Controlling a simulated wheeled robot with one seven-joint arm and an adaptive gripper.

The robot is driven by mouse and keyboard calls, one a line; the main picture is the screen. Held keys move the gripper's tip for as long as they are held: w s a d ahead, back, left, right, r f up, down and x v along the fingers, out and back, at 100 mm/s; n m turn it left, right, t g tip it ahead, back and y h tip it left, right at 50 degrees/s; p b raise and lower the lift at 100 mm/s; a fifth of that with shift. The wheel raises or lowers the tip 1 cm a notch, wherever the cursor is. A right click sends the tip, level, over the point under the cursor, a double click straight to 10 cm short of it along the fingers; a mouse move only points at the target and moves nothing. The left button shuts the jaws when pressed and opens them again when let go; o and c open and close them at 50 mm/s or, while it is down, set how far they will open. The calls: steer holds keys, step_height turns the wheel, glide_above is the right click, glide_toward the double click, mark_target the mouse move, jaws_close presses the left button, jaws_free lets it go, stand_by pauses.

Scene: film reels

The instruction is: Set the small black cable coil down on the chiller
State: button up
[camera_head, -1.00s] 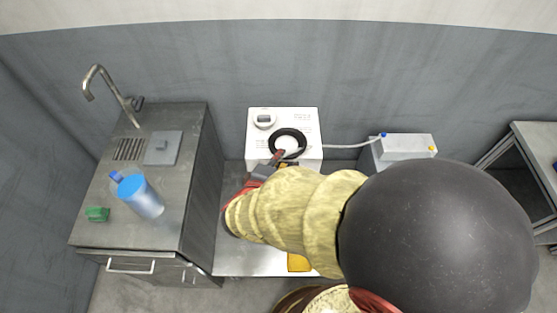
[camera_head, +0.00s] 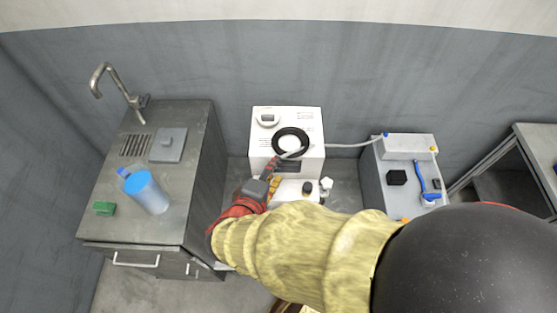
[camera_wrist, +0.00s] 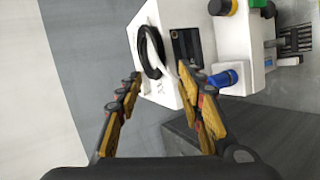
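The small black cable coil (camera_head: 290,129) lies on top of the white chiller (camera_head: 259,137), right of the small display on it. In the wrist view the coil (camera_wrist: 142,52) is a black ring against the white chiller (camera_wrist: 167,96). My gripper (camera_head: 273,168) is at the near side of the chiller, just short of the coil. In the wrist view my gripper (camera_wrist: 160,84) has its two fingers well apart, with nothing held between them. A pale strip crosses the coil's near edge; I cannot tell what it belongs to.
A steel sink cabinet (camera_head: 189,190) stands left, with a blue-capped bottle (camera_head: 150,196), a green block (camera_head: 104,208) and a faucet. A pale hose (camera_head: 352,145) runs right from the chiller to a grey unit (camera_head: 405,147). Small items lie on the counter at right.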

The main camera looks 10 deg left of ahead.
steer(key=shift+p+v, duration=0.4)
steer(key=shift+v, duration=1.65)
steer(key=w+d+r+m+g+h, duration=0.1)
steer(key=d+r+m+g+h, duration=0.3)
steer(key=d, duration=0.7)
steer(key=w+d+r+m+g, duration=0.15)
steer(key=d+m, duration=0.35)
steer(key=d, duration=0.6)
steer(key=s+d+r+m+y, duration=0.5)
steer(key=s+d+r+m, duration=0.1)
steer(key=d+r+m, duration=0.2)
steer(key=shift+s+d+r+g, duration=0.3)
steer(key=shift+d+r+g, duration=0.25)
steer(key=shift+r, duration=0.25)
